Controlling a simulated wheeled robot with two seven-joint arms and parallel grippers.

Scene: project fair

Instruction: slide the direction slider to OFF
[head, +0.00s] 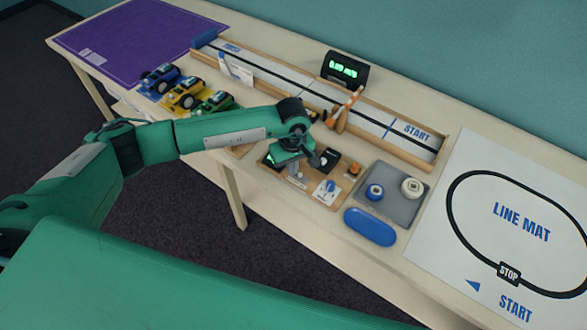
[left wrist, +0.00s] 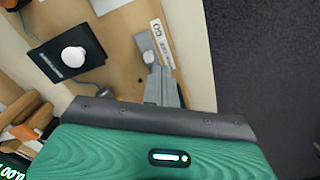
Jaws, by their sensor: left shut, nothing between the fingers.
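A wooden control board (head: 331,203) lies on the table's front part. My left gripper (head: 297,176) is over its left part, fingers pointing down. In the left wrist view the gripper (left wrist: 151,58) is shut and empty, its tips beside a pale label strip (left wrist: 158,34) reading "GO" with further small text. The slider's knob cannot be made out; the fingers hide that spot. A black box with a white knob (left wrist: 73,56) is on the same board, also seen in the head view (head: 329,158). My right gripper is not in view.
A white card with a blue part (head: 327,188) and an orange piece (head: 353,171) are right of the gripper. A grey tray (head: 397,207) holds two round pieces. A wooden-railed track (head: 380,148) runs behind. Toy cars (head: 184,94) stand left.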

